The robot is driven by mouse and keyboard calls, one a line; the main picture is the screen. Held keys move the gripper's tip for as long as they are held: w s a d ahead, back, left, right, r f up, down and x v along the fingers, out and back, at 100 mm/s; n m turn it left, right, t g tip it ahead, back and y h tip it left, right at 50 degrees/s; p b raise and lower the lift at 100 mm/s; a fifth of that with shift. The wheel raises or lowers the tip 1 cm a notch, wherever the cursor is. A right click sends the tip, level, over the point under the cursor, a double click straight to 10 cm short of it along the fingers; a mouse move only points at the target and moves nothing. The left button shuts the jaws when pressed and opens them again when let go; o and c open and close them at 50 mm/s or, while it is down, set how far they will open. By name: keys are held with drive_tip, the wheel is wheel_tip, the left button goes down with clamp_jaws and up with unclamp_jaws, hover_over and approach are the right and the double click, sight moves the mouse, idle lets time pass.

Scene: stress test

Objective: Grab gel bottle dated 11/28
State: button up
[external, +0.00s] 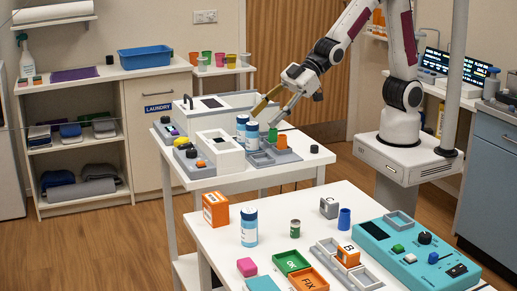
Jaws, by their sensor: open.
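Two white bottles with blue caps stand close together on the rear white table: one bottle (242,131) slightly behind the other bottle (252,138). A third blue-capped bottle (249,229) stands upright on the front white table. The dates on their labels are too small to read, so I cannot tell which is dated 11/28. My gripper (264,119) is open and points down to the left, just right of and above the rear pair. Its fingertips are close to the front one of the pair; whether they touch is unclear. Nothing shows between the fingers.
A grey tray (262,160) with an orange cup (282,141) lies beside the pair. A white box device (222,160) stands left of them. On the front table are an orange box (216,209), green and orange bins, a grey rack and a teal device (410,255).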

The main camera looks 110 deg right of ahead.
drive_tip(key=w+a+f+n+t+y, duration=0.2)
drive_tip(key=w+a+f+y, duration=0.1)
drive_tip(key=w+a+f, duration=0.5)
drive_tip(key=n+y, duration=0.1)
drive_tip(key=y, duration=0.3)
approach(254, 209)
drive_tip(key=shift+w+a+f, duration=0.2)
drive_tip(key=shift+w+f, duration=0.5)
drive_tip(key=shift+w, duration=0.05)
drive_tip(key=shift+w+a+f, duration=0.25)
drive_tip(key=shift+w+f, duration=0.5)
drive_tip(key=shift+x, duration=1.3)
drive_tip(key=shift+a+r, duration=0.1)
drive_tip(key=shift+r+x, duration=0.2)
drive_tip(key=shift+x, duration=0.65)
drive_tip(key=shift+r+x, duration=0.2)
drive_tip(key=shift+x, duration=1.6)
drive_tip(key=shift+r, duration=0.1)
drive_tip(key=shift+c, duration=0.4)
